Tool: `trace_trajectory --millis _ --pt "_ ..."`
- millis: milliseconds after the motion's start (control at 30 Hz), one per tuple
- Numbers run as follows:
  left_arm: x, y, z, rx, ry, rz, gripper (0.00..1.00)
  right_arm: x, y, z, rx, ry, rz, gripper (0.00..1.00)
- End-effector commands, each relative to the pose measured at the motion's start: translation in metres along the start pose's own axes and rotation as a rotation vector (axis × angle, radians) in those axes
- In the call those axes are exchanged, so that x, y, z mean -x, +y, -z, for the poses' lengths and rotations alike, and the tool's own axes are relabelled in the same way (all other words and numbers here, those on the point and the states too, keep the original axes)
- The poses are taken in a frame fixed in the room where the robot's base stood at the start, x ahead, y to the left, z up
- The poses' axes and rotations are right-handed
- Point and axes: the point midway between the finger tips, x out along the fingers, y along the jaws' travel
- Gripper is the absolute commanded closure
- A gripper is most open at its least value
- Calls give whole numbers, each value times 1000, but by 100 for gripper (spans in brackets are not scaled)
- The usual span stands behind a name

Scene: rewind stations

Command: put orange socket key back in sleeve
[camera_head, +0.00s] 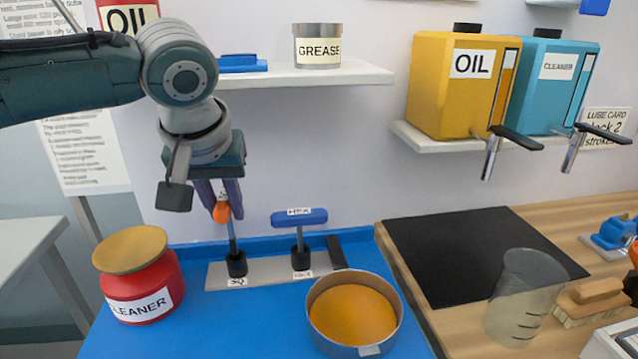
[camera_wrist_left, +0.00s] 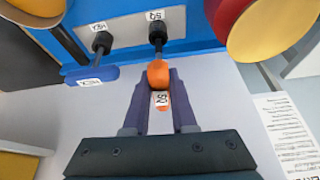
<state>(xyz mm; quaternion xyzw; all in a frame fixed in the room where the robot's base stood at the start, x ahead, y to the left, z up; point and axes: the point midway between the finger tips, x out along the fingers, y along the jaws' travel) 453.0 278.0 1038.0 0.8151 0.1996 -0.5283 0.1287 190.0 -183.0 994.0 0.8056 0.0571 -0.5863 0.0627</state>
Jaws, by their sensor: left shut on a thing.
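My left gripper (camera_head: 225,205) is shut on the orange handle (camera_head: 221,214) of the socket key. The wrist view shows the two fingers (camera_wrist_left: 159,115) on either side of the orange handle (camera_wrist_left: 158,74), which bears an SQ label. The key's thin shaft runs down, nearly upright, to the black sleeve (camera_head: 236,264) marked SQ on a grey plate. Its lower end meets the sleeve's top; how deep it sits I cannot tell. The SQ sleeve (camera_wrist_left: 157,33) also shows in the wrist view. My right gripper is not in view.
A blue HEX key (camera_head: 299,217) stands in the sleeve (camera_head: 302,260) to the right. A red CLEANER pot (camera_head: 146,288) is at left, and a round pan (camera_head: 392,335) of orange stuff at front right. A shelf (camera_head: 330,74) is above. The blue mat (camera_head: 235,325) is clear in front.

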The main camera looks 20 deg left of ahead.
Motion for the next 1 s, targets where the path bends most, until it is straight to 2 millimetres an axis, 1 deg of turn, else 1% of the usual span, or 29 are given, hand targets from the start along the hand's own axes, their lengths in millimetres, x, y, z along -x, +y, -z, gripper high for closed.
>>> trace_trajectory --millis 267,1000 --pt "-2 0 -1 0 0 0 100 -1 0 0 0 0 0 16" --pt "-16 0 -7 0 0 -1 100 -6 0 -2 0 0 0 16"
